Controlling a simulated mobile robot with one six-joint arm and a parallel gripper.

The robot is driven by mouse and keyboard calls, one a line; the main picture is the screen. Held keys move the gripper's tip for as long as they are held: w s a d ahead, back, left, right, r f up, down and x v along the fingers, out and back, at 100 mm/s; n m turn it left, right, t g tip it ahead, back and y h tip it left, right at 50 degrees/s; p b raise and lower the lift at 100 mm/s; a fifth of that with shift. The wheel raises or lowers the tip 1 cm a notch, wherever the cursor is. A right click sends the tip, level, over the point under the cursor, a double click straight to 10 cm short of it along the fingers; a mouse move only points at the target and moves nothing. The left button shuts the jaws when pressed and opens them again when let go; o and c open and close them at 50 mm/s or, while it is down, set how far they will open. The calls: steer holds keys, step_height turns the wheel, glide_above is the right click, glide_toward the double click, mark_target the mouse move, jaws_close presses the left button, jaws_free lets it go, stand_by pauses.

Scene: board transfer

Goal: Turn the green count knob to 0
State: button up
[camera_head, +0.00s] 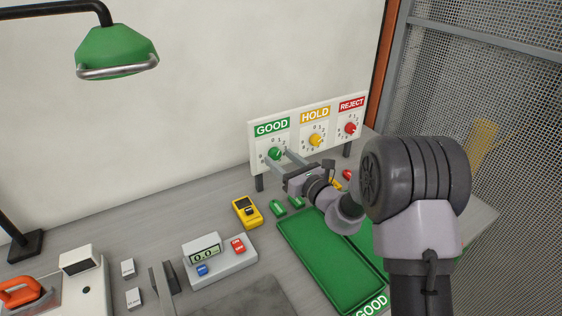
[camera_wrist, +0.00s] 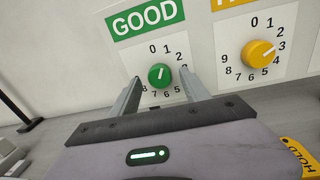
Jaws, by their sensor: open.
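The green count knob (camera_head: 275,153) is on the white panel under the GOOD label. It also shows in the wrist view (camera_wrist: 159,76), inside a ring of printed numbers. Its white pointer line aims up and slightly right, roughly toward 1; the 0 is a little left of that. My gripper (camera_head: 277,156) is open in front of the panel. In the wrist view its two fingers (camera_wrist: 162,82) reach forward, one on each side of the knob, with gaps visible. I cannot tell how close the fingertips are to the panel face.
The yellow HOLD knob (camera_wrist: 258,53) and the red REJECT knob (camera_head: 351,128) sit to the right on the panel. Below are a green tray (camera_head: 318,262), a yellow meter (camera_head: 247,211) and a grey display box (camera_head: 222,264). A green lamp (camera_head: 116,51) hangs at upper left.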

steer(key=shift+w+a, duration=0.25)
jaws_close()
steer(key=n+b, duration=0.1)
steer(key=n, duration=0.1)
steer(key=shift+n+b, duration=1.35)
steer(key=shift+n, duration=0.55)
